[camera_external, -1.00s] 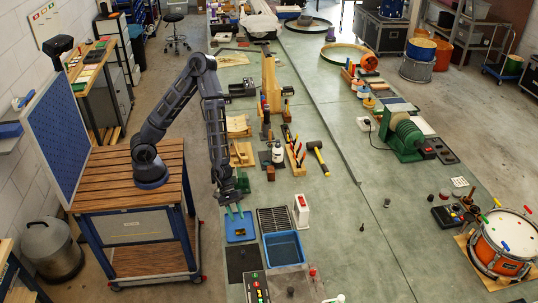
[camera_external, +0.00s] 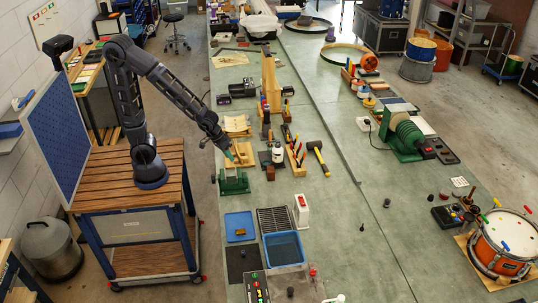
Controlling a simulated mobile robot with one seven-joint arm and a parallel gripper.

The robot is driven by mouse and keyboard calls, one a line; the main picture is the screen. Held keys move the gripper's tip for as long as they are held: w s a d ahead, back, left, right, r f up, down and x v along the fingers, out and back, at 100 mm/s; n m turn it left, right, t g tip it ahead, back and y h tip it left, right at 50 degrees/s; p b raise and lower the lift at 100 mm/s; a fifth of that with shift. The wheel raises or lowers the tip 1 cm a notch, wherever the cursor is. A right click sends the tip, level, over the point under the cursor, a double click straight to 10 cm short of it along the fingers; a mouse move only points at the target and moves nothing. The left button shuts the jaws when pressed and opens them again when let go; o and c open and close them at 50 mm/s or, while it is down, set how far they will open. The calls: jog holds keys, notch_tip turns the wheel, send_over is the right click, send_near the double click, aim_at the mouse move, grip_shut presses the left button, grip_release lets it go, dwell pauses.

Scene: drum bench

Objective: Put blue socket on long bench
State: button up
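The long bench (camera_external: 340,215) is the grey-green worktop running from front to back, crowded along its left side. I cannot pick out a blue socket at this size. My gripper (camera_external: 234,157) is low over the bench's left edge, by a small wooden tray (camera_external: 246,162) and just behind a green vise (camera_external: 233,183). Its teal fingertips are small and overlap in this view, so their opening and any small thing between them cannot be made out. A flat blue tray (camera_external: 232,219) with a small orange mark lies in front of the vise.
A blue basin (camera_external: 283,246), a black rack (camera_external: 273,219) and a white box (camera_external: 301,210) stand in front. A white bottle (camera_external: 277,154), a screwdriver rack (camera_external: 296,157) and a mallet (camera_external: 317,154) are to the right of my gripper. The bench's middle is mostly clear.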

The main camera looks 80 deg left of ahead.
jog(key=s+a+r+m, duration=0.2)
jog(key=s+a+r, duration=0.5)
jog(key=s+r, duration=0.1)
jog(key=s+a+r+m+y, duration=0.1)
jog(key=s+a+r+m, duration=0.1)
jog(key=s+a+r, duration=0.5)
jog(key=s+a, duration=0.1)
jog(key=s, duration=0.3)
jog(key=shift+r+m, duration=0.35)
jog(key=shift+m, duration=0.05)
jog(key=shift+o, duration=0.4)
jog(key=shift+s+a, duration=0.1)
jog(key=shift+s, duration=0.2)
jog(key=shift+r, duration=0.15)
